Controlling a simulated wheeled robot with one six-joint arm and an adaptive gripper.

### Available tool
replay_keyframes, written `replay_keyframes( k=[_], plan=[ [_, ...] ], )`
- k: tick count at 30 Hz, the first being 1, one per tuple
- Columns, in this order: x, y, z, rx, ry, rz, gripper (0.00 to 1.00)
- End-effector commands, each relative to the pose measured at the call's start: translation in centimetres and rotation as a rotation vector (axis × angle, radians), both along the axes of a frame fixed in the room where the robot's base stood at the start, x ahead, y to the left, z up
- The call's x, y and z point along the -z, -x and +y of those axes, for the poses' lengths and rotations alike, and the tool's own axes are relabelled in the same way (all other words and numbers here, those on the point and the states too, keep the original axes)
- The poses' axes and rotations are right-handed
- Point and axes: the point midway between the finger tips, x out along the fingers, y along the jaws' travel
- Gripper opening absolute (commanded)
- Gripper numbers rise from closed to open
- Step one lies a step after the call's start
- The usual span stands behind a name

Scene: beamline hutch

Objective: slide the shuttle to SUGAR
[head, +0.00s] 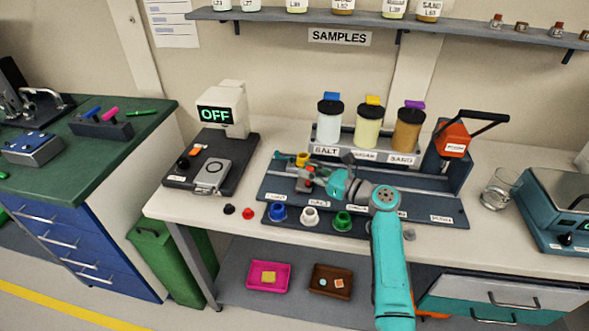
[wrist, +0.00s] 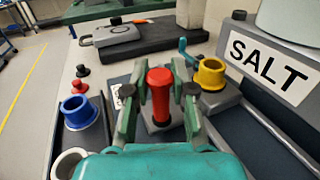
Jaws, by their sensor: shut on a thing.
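My gripper (head: 308,181) is shut on the upright red handle (wrist: 160,98) of the shuttle, with one finger on each side. The shuttle's grey block (wrist: 158,124) shows below the handle in the wrist view. A yellow cup (wrist: 211,73) stands on a grey block just right of the handle. The shuttle is at the left part of the dark rail bed (head: 420,207), left of the SALT jar (head: 329,128). My arm covers part of the bed.
The SAND jar (head: 407,132) stands right of the other two. Blue (head: 278,212), white (head: 310,216) and green (head: 342,220) cups stand along the bed's front. An orange black-handled device (head: 453,138) stands at right.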

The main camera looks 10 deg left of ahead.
Motion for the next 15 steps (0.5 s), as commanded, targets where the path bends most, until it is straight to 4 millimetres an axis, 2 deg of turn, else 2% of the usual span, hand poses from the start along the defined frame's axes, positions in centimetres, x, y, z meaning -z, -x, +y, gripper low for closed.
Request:
replay_keyframes(
  k=[1, 6, 15],
  plan=[
    [0.0, -0.1, -1.6, 0.005, 0.001, 0.000, 0.00],
    [0.0, 0.1, -6.2, 0.005, 0.000, 0.000, 0.00],
    [0.0, 0.4, -13.4, 0.005, 0.000, 0.001, 0.00]
  ],
)
